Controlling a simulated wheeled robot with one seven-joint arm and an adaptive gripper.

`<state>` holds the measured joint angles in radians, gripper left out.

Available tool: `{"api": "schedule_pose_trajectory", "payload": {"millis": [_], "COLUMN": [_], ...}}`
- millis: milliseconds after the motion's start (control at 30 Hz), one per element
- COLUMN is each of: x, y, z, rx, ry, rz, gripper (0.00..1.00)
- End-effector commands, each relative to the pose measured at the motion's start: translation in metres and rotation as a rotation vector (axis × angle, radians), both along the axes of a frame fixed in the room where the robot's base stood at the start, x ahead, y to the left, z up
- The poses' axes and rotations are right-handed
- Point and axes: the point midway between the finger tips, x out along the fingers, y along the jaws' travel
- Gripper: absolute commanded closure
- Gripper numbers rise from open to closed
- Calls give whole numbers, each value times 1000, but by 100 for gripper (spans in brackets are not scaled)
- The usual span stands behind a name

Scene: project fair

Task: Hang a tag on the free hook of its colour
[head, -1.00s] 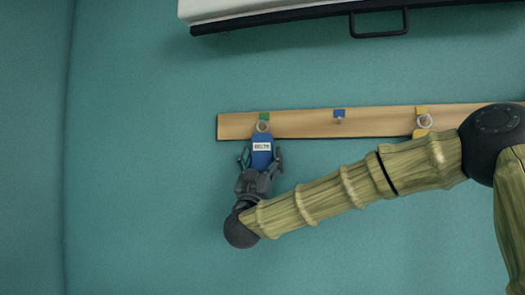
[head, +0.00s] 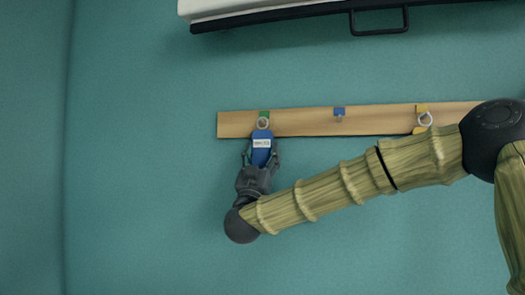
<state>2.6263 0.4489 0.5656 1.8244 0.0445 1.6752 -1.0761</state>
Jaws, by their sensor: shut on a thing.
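My gripper (head: 261,160) is shut on a blue tag (head: 261,150) with a white label and a pale ring (head: 263,123) at its top. The tag is upright, and its ring overlaps the hook under the green marker (head: 264,114). I cannot tell whether the ring is around that hook or in front of it. The hook under the blue marker (head: 339,119) has no tag on it. Under the yellow marker (head: 422,107), a ring (head: 424,119) shows at the hook, with a yellow tag (head: 419,130) mostly hidden behind my arm.
The wooden rail (head: 300,123) is on a teal wall, and my arm covers its right end. A white and black box-like fixture with a dark handle (head: 379,34) is above. The wall left of the rail and below it is clear.

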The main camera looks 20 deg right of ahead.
Motion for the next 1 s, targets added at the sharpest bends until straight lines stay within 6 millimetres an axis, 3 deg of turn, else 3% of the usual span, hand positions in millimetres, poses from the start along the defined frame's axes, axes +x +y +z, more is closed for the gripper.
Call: {"api": "schedule_pose_trajectory", "payload": {"millis": [1000], "x": [-10], "y": [7], "z": [5], "rx": [-1], "ry": [-1], "rz": [0], "gripper": [60]}}
